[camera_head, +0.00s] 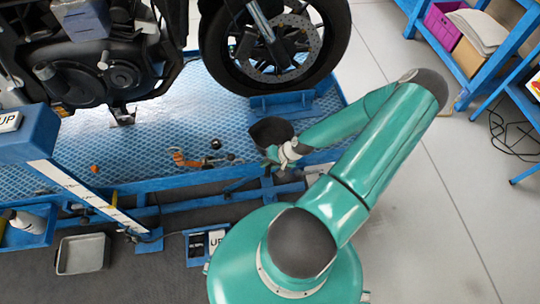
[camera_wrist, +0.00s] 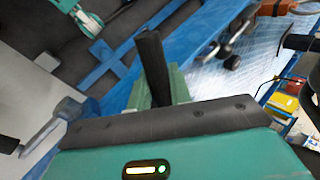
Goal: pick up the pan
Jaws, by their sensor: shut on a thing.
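A shallow grey rectangular pan (camera_head: 82,254) lies on the dark floor at the lower left of the head view, in front of the blue lift. It looks empty and sits well to the left of my arm's end. My gripper (camera_wrist: 158,88) shows in the wrist view, its teal fingers shut on a dark upright bar (camera_wrist: 151,58). I cannot tell what the bar belongs to. In the head view my fingers are too small and hidden behind the wrist to make out. I cannot make out the pan in the wrist view.
A motorcycle wheel (camera_head: 218,50) stands on the blue lift platform (camera_head: 150,150), with small loose parts near its front edge. A blue shelf (camera_head: 488,70) stands at the right. The pale floor between is clear.

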